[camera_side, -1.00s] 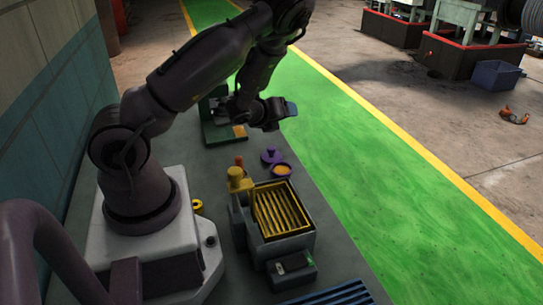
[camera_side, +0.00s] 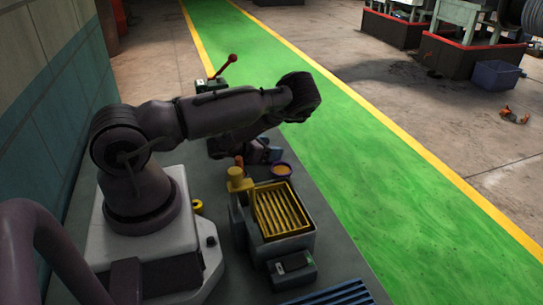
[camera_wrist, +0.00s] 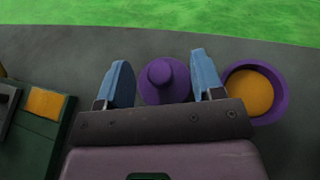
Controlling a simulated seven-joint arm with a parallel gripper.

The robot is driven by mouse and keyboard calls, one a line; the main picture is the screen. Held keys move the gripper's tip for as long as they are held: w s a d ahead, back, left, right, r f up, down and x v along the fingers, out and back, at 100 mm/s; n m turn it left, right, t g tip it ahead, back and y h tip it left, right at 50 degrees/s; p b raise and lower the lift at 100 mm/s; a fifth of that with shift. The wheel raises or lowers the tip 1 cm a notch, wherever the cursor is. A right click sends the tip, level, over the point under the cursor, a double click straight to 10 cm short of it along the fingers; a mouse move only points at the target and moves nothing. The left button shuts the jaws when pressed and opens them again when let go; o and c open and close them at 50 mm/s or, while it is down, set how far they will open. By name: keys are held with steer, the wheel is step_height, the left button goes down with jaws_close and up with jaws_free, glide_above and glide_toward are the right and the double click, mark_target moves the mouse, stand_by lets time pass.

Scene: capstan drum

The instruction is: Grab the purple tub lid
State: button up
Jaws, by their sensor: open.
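The purple tub lid (camera_wrist: 163,82) is round with a raised knob, and lies on the grey bench. In the wrist view it shows between the two blue fingers of my gripper (camera_wrist: 163,85), with a narrow gap on each side. My gripper is open. The purple tub (camera_wrist: 280,92), with orange contents, stands to the right of the right finger; it also shows in the side view (camera_side: 282,169). In the side view my gripper (camera_side: 262,152) is low by the tub, and my arm hides the lid there.
A green machine with an orange patch (camera_wrist: 45,102) stands left of my gripper. In the side view, a grey box with yellow ribs (camera_side: 280,209) stands in front of the tub, with a yellow post (camera_side: 238,180) at its back left. A red-knobbed lever (camera_side: 232,58) rises behind my arm.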

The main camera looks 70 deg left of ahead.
steer(key=shift+x, duration=1.55)
steer(key=shift+c, duration=0.3)
steer(key=c, duration=0.4)
steer(key=shift+c, duration=0.2)
